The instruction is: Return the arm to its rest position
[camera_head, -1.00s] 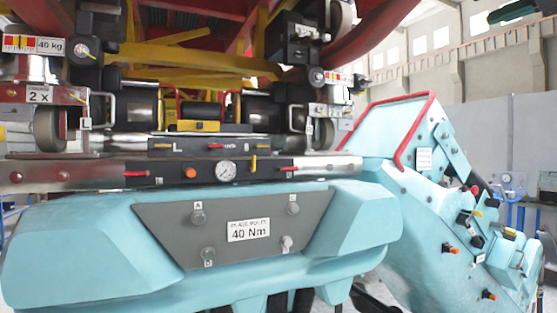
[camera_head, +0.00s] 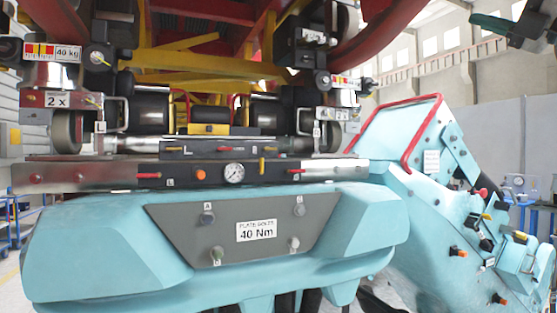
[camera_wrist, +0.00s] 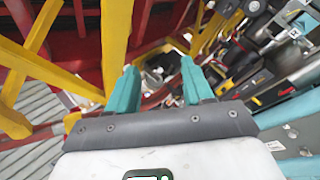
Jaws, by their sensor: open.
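My gripper (camera_wrist: 160,78) shows in the wrist view with its two teal fingers apart and nothing between them. It points toward red and yellow framework, with free air around the fingertips. In the head view, a dark teal part at the upper right edge, which seems to be my gripper (camera_head: 505,27), hangs apart from the machinery. The rest of the arm is out of view there, so its full pose cannot be told.
A light-blue machine body (camera_head: 110,245) with a grey bolt plate (camera_head: 330,212) fills the lower head view. A red guard rail (camera_head: 425,130) rises at right. The coaster train's yellow beam (camera_head: 195,62) and red frame lie above. Open hall space shows at upper right.

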